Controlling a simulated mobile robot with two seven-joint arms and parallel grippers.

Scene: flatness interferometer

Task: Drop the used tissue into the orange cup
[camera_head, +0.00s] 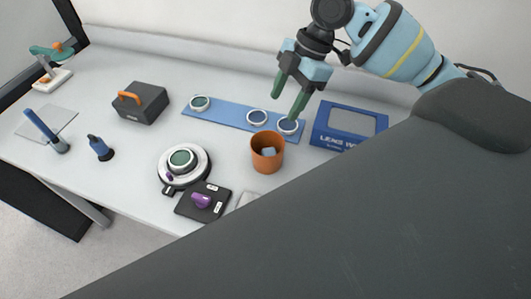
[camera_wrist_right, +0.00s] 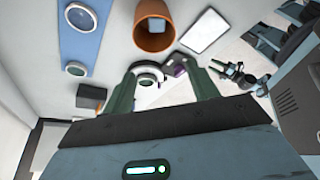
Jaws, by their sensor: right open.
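The orange cup (camera_head: 267,161) stands upright on the table, left of the lens wipes box. A pale, bluish-white crumpled piece, which looks like the tissue (camera_head: 268,152), lies inside the cup; it also shows through the cup's mouth in the right wrist view (camera_wrist_right: 157,24). My right gripper (camera_head: 289,95) is open and empty, above the table behind the cup, with its green fingers spread. In the right wrist view the cup (camera_wrist_right: 138,38) is beyond the fingertips.
A blue mat (camera_head: 228,113) with several ringed lenses lies behind the cup. The lens wipes box (camera_head: 333,143) stands right of it. A round instrument (camera_head: 197,168) and a black plate with a purple knob (camera_head: 201,201) are front left. A dark orange-handled box (camera_head: 147,108) stands farther left.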

